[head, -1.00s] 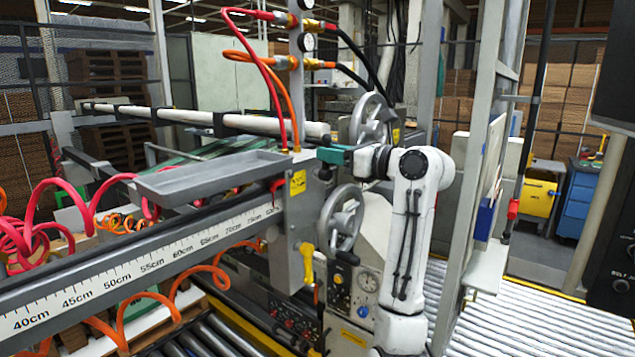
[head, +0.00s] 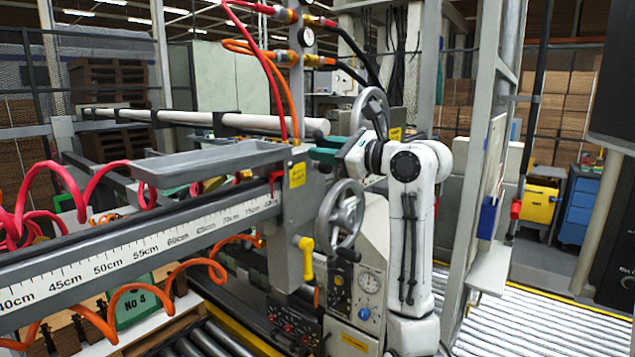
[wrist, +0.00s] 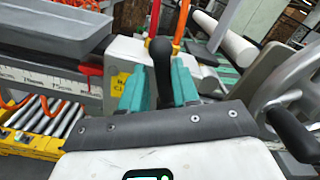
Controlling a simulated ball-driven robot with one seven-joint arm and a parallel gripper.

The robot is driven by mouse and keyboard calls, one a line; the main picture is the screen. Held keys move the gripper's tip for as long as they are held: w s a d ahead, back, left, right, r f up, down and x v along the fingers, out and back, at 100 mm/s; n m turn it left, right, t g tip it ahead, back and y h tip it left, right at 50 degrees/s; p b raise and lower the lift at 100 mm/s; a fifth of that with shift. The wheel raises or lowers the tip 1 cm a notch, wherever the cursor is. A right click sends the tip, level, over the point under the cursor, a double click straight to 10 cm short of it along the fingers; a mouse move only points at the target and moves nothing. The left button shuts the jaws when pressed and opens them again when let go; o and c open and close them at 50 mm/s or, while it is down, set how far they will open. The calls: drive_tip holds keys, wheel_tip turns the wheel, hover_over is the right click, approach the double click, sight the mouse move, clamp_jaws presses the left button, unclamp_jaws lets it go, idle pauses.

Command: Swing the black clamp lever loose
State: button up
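The black clamp lever (wrist: 160,70) stands between the teal fingers of my gripper (wrist: 158,88) in the wrist view, its rounded knob rising above them. The fingers are apart, one on each side of the lever. I cannot tell whether they press on it or leave a small gap. Its lower end is hidden behind the front edge of my gripper's body. In the head view my gripper (head: 327,149) is beside the top of the grey machine upright, pointing left.
A grey tray (head: 205,163) lies left of my gripper above the scale rail (head: 140,243). A handwheel (head: 341,215) is just below, another (head: 371,112) behind. A yellow lever (head: 306,258) hangs lower on the upright. Red and orange hoses (head: 290,90) rise close by.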

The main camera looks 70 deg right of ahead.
drive_tip(key=shift+a+f+n+b, duration=0.3)
drive_tip(key=shift+n+b, duration=0.3)
drive_tip(key=shift+b, duration=0.7)
drive_tip(key=shift+w+a+f+n, duration=0.15)
drive_tip(key=shift+a+n, duration=0.1)
drive_tip(key=shift+n, duration=0.35)
drive_tip(key=shift+w+a+f+n, duration=0.1)
drive_tip(key=shift+a+n, duration=0.1)
drive_tip(key=shift+n, duration=0.4)
drive_tip(key=n, duration=0.1)
drive_tip(key=f+n, duration=0.1)
drive_tip(key=n, duration=0.1)
drive_tip(key=shift+a+f, duration=0.2)
drive_tip(key=shift+a, duration=0.2)
drive_tip(key=n, duration=0.1)
drive_tip(key=f+n+b, duration=0.1)
drive_tip(key=n, duration=0.2)
drive_tip(key=shift+w+a+f, duration=0.1)
drive_tip(key=shift+a+f, duration=0.15)
drive_tip(key=shift+f, duration=0.1)
drive_tip(key=shift+r, duration=0.15)
drive_tip(key=shift+s, duration=0.5)
drive_tip(key=p+v, duration=0.3)
drive_tip(key=v, duration=0.5)
